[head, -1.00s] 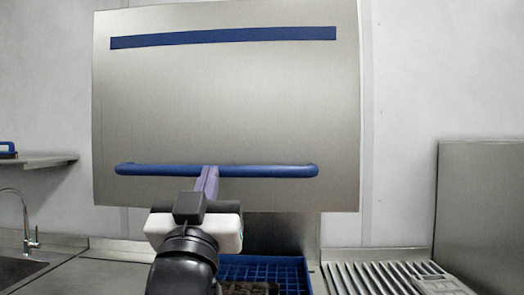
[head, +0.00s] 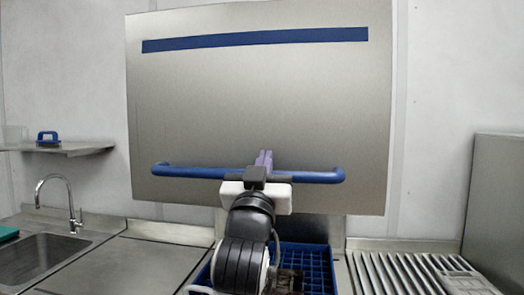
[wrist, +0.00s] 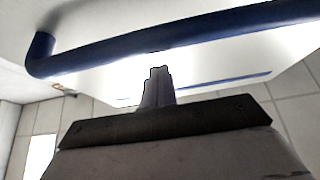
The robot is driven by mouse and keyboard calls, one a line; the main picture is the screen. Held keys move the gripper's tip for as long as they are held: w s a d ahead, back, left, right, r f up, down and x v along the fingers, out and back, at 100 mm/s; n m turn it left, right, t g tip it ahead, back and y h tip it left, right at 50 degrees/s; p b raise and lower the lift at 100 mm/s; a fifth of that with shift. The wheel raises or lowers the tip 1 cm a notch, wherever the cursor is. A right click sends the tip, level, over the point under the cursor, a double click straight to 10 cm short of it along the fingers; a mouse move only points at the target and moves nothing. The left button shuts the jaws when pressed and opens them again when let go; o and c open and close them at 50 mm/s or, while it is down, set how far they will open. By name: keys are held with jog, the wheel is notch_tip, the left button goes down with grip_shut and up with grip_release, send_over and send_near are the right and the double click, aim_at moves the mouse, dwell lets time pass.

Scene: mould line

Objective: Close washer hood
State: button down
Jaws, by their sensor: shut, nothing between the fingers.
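The washer hood (head: 260,100) is a large steel panel, raised, with a blue stripe near its top. Its blue bar handle (head: 200,171) runs across the lower part. My gripper (head: 264,158) is shut and empty, pointing away from me at the handle, right of its middle. Its fingertips overlap the bar in the head view and show slightly above it. In the wrist view the shut fingers (wrist: 157,85) point at the handle (wrist: 190,40), with a small gap in the picture. I cannot tell whether they touch. My arm hides part of the space below.
A blue rack (head: 318,268) sits below the hood. A sink with a tap (head: 72,205) is at left, under a shelf (head: 70,149) with a blue-handled item (head: 48,138). A ribbed drain surface (head: 400,272) and a steel panel (head: 500,195) are at right.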

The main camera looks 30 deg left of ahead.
jog(key=shift+w+f, duration=0.15)
jog(key=shift+f, duration=0.8)
